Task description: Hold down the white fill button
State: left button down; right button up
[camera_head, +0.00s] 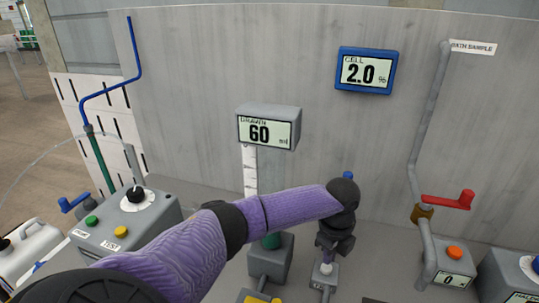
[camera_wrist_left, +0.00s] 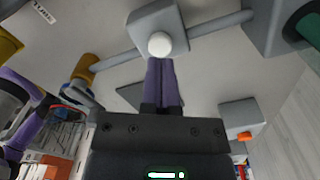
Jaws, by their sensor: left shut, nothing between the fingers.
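The white fill button (camera_wrist_left: 160,44) is a round white cap on a small grey box (camera_wrist_left: 158,20), seen in the left wrist view. My left gripper (camera_wrist_left: 161,62) is shut and empty, its fingertips at the lower edge of the button in that view. I cannot tell whether they touch or press it. In the head view my left gripper (camera_head: 326,259) points down onto the small grey box (camera_head: 322,278), with the button mostly hidden under the fingertips. My right gripper is not in view.
A display (camera_head: 268,130) reads 60 ml and a blue-framed cell display (camera_head: 366,71) reads 2.0 %. A red valve handle (camera_head: 450,200) and a box with an orange button (camera_head: 454,253) stand to the right. A control box (camera_head: 125,220) with green, yellow and black controls stands left.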

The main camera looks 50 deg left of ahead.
pick_arm(q)
jog(key=shift+f+b, duration=0.7)
jog(key=shift+f, duration=0.7)
dwell(2.4)
notch_tip(320, 180, up, 7)
jog(key=p, duration=0.7)
jog(key=shift+r+p, duration=0.2)
jog(key=shift+p, duration=0.1)
jog(key=shift+f, duration=0.15)
